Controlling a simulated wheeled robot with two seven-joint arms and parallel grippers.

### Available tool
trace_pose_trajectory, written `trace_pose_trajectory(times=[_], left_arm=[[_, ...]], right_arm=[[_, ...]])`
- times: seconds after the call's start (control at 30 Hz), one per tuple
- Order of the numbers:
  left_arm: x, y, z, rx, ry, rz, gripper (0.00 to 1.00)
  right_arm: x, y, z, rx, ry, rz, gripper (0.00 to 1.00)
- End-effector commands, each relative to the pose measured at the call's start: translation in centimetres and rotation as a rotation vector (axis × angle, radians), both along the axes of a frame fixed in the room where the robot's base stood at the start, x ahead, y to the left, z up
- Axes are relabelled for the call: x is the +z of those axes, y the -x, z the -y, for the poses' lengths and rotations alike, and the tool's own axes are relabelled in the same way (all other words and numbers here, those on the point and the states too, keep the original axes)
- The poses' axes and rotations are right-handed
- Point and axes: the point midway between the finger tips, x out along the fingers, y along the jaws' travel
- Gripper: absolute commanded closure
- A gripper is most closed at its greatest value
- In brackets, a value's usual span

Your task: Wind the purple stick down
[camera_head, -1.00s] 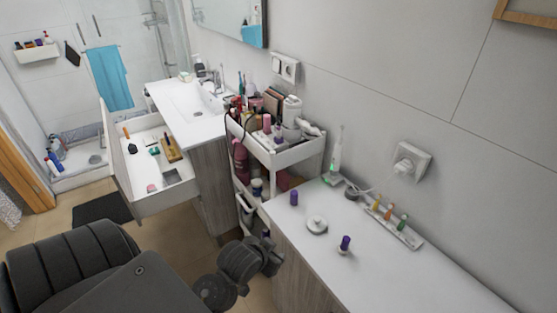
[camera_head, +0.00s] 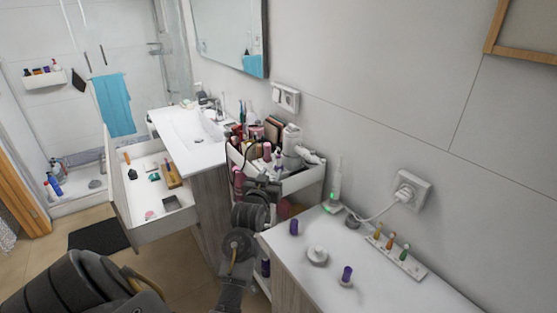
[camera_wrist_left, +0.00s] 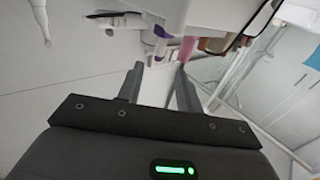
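A purple stick (camera_head: 347,273) with a white lower part stands upright on the white counter (camera_head: 385,293). A separate short purple piece, perhaps its cap (camera_head: 294,227), stands upright on the counter farther back and left. My left gripper (camera_head: 268,184) is in front of the white cart, left of and beyond both purple pieces. In the left wrist view its two fingers (camera_wrist_left: 157,78) are apart with nothing between them. Small purple-and-white items (camera_wrist_left: 160,34) show beyond the fingertips at the cart. My right gripper is not in view.
The white cart (camera_head: 300,182) holds crowded cosmetics. A round white item (camera_head: 317,256) and a tray of several small bottles (camera_head: 412,266) are on the counter, with an electric toothbrush (camera_head: 336,185) near the wall. An open drawer (camera_head: 155,233) juts out left. The counter's front right is clear.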

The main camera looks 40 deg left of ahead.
Motion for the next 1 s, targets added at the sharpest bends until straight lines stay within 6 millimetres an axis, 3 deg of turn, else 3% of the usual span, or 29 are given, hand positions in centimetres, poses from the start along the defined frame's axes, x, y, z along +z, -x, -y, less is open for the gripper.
trace_pose_trajectory(times=[0.3,0.5,0.97,1.0], left_arm=[[0.4,-5.4,-2.4,0.0,0.001,-0.001,0.64],[0.2,-7.8,-3.5,0.0,0.0,-0.001,0.64],[0.0,-8.8,-3.8,-0.001,-0.001,-0.001,0.64],[0.0,-8.8,-3.9,-0.001,-0.001,-0.001,0.7]], right_arm=[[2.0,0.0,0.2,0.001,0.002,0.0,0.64],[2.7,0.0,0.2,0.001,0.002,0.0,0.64],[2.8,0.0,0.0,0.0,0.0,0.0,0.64],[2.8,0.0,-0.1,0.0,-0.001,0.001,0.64]])
